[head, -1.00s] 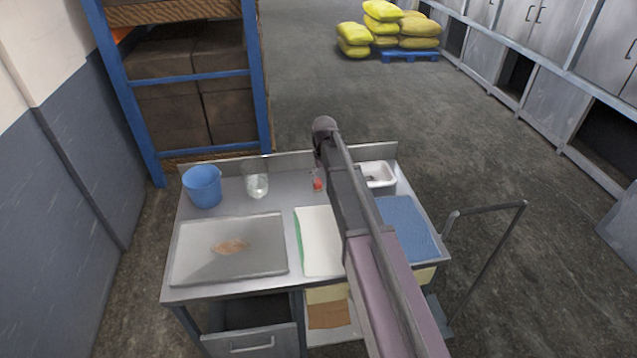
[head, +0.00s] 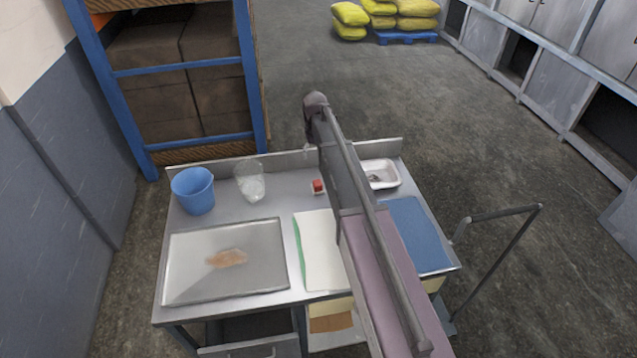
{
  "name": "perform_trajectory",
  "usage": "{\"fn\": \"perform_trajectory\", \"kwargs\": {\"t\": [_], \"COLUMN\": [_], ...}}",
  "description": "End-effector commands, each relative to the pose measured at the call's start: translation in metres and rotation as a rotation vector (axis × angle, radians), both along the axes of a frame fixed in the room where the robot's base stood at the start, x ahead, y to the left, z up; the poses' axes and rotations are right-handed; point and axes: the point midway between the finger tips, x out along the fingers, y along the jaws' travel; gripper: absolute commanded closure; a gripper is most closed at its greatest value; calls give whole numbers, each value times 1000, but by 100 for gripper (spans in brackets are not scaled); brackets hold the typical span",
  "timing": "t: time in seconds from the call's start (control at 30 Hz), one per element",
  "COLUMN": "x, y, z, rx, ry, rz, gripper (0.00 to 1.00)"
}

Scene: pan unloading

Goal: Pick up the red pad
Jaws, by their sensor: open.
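A small red pad (head: 318,184) with a whitish lower part sits near the back of the metal worktable (head: 225,221), just left of my arm. It is small in the head view, and its fine shape cannot be made out. My arm reaches from the bottom right up over the table and ends in a rounded dark joint above the table's back edge. My gripper does not show; the arm hides whatever is beneath it.
A metal pan (head: 180,285) with a brown stain lies front left. A blue bucket (head: 193,192) and a clear container (head: 250,184) stand behind it. A white cloth with a green edge (head: 318,262), a blue mat (head: 418,240) and a white tray (head: 391,181) lie at the middle and right.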

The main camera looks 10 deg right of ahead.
Motion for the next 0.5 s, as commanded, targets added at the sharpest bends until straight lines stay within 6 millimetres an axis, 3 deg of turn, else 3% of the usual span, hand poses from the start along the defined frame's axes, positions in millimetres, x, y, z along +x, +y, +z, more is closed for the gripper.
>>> {"fn": "perform_trajectory", "kwargs": {"t": [0.5], "x": [0], "y": [-3], "z": [-4], "rx": [0], "ry": [0], "rz": [-4], "gripper": [14]}}
